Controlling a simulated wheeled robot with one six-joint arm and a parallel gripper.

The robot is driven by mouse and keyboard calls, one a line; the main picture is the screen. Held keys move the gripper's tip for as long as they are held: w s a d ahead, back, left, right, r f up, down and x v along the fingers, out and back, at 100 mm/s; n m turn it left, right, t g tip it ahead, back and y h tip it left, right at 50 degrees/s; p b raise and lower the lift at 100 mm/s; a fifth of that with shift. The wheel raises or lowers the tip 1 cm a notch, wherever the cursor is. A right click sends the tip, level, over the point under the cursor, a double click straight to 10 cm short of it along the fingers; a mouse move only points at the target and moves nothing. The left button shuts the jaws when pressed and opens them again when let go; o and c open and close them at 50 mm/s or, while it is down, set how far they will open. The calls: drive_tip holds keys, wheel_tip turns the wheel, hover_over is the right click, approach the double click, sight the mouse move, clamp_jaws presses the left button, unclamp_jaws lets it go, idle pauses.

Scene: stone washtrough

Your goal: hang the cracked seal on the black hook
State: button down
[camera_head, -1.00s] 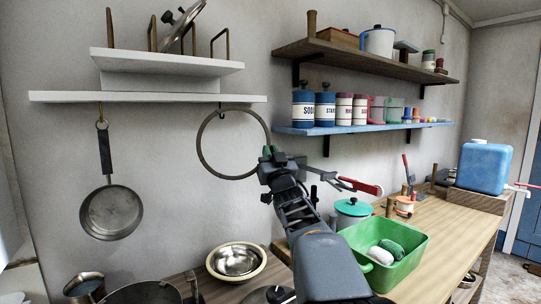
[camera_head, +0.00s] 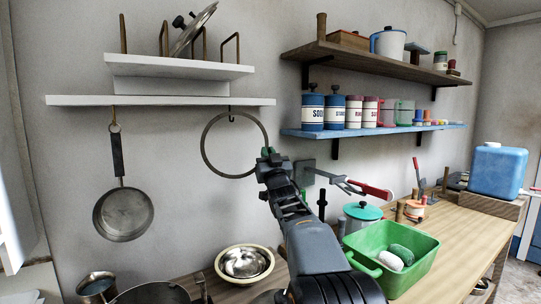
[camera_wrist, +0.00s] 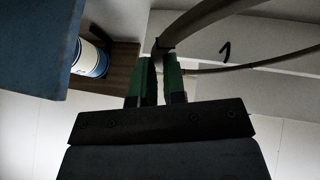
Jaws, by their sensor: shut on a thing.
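The cracked seal is a thin dark grey ring (camera_head: 203,146), held upright in front of the wall below the white shelf. My gripper (camera_head: 267,156) is shut on its right side. In the wrist view the green-lined fingers (camera_wrist: 160,76) pinch the ring (camera_wrist: 203,16), which curves away to the right. The small black hook (camera_head: 231,115) hangs under the white shelf and shows at the ring's top edge. In the wrist view the hook (camera_wrist: 225,51) appears inside the ring's outline. I cannot tell whether they touch. The crack is not visible.
A pan (camera_head: 123,214) hangs left of the ring. The white shelf (camera_head: 165,101) is just above it. A blue shelf (camera_head: 370,131) with canisters is to the right. A green basin (camera_head: 392,262) and a cream bowl (camera_head: 244,263) stand below.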

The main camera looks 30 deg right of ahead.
drive_tip(key=shift+w+f+b, duration=0.25)
drive_tip(key=shift+w+f, duration=0.1)
drive_tip(key=shift+w, duration=0.4)
drive_tip(key=shift+w+f+b, duration=0.2)
drive_tip(key=shift+w+f, duration=0.1)
drive_tip(key=shift+w, duration=0.4)
drive_tip(key=c, duration=0.5)
unclamp_jaws()
idle(0.8)
